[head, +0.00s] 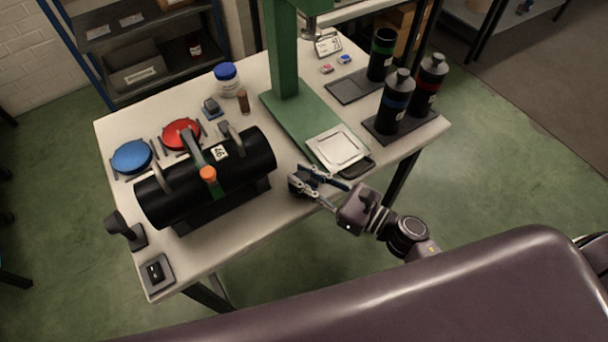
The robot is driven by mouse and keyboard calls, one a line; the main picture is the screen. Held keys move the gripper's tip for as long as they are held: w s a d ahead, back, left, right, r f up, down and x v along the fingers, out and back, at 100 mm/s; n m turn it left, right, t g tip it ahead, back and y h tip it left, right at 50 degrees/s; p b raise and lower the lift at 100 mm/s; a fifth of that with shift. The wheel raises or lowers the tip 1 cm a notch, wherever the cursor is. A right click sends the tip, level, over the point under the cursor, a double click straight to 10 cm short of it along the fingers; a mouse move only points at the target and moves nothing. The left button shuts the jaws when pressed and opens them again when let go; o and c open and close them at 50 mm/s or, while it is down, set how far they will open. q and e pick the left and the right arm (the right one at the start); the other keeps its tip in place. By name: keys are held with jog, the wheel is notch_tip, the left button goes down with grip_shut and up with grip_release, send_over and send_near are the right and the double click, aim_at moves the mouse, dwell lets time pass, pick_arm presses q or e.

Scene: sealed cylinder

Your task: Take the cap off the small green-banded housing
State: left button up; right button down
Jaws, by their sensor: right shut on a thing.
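The small green-banded housing (381,62) is a black upright cylinder on a dark base plate at the back right of the table. Its top looks dark and flat or open, with no grey knobbed cap like those on its neighbours. My right gripper (309,180) is low over the front right of the table, well away from the housing. It is shut on a small dark grey piece (298,185); I cannot tell for sure whether this is the cap. The fingers hide part of it. My left gripper is not in view.
A blue-banded housing (394,103) and a red-banded housing (429,84) stand capped at the right. A green press (290,104) with a pale square plate (339,147) is mid-table. A large black cylinder (245,163) lies left of my gripper.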

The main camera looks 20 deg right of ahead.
jog(key=c, duration=1.7)
grip_release()
jog(key=shift+f, duration=0.1)
jog(key=shift+c, duration=0.2)
jog(key=shift+r+p, duration=0.3)
jog(key=shift+p, duration=0.1)
jog(key=b+v, duration=0.3)
jog(key=v, duration=0.9)
jog(key=shift+b, duration=0.3)
jog(key=shift+f, duration=0.15)
